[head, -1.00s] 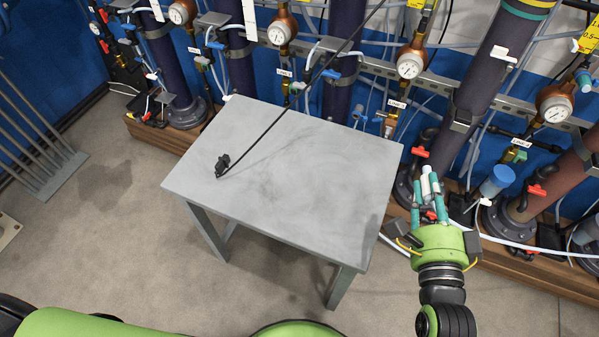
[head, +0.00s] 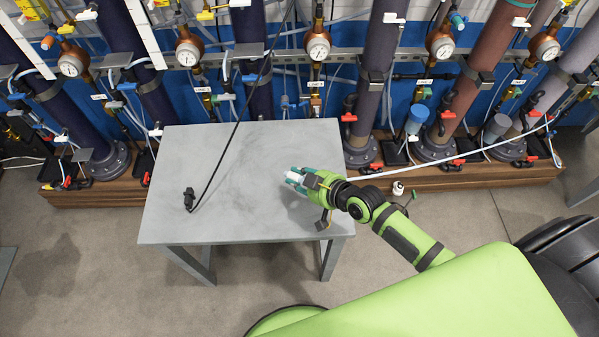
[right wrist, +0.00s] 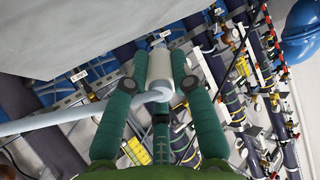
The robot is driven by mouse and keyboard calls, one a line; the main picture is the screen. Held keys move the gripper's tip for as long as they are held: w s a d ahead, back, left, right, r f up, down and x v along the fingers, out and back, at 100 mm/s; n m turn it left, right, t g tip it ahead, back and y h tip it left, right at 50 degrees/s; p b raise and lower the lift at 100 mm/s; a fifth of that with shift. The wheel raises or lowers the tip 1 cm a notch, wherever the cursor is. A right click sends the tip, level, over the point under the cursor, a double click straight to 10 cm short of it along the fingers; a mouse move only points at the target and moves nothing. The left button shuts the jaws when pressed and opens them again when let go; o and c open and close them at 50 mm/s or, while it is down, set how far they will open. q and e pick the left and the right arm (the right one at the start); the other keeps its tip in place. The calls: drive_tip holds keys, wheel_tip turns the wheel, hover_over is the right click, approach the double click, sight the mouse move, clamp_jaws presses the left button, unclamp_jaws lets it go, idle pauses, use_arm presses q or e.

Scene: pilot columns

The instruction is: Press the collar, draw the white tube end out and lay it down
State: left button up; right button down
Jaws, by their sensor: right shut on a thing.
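My right gripper (head: 300,179) is over the right part of the grey table (head: 215,165), its fingers pointing left. Its dark green fingers (right wrist: 160,85) are shut on the white tube end (right wrist: 160,66), whose tip shows white between them in the head view (head: 292,177). In the right wrist view the pale tube (right wrist: 75,118) bends away to the left from the held end. In the head view the white tube (head: 432,171) runs off to the right towards the columns. I cannot tell how high the end is above the table. I cannot make out the collar. My left gripper is not in view.
A black plug (head: 189,195) lies on the table's left part, with a thin black cable rising from it. Behind stand columns with gauges (head: 317,46) on a wooden plinth (head: 480,174). The table's middle is clear. A small white fitting (head: 398,188) shows right of the gripper.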

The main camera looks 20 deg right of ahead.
drive_tip(key=shift+d+f, duration=0.1)
drive_tip(key=shift+f, duration=0.2)
drive_tip(key=shift+f+b, duration=0.5)
drive_tip(key=shift+b, duration=0.25)
wheel_tip(320, 180, down, 4)
drive_tip(key=b, duration=0.4)
drive_tip(key=shift+f, duration=0.25)
use_arm(q)
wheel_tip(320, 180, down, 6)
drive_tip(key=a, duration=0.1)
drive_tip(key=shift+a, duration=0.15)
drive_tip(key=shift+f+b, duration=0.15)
drive_tip(key=shift+b, duration=0.3)
use_arm(e)
drive_tip(key=shift+f, duration=0.4)
drive_tip(key=c, duration=1)
unclamp_jaws()
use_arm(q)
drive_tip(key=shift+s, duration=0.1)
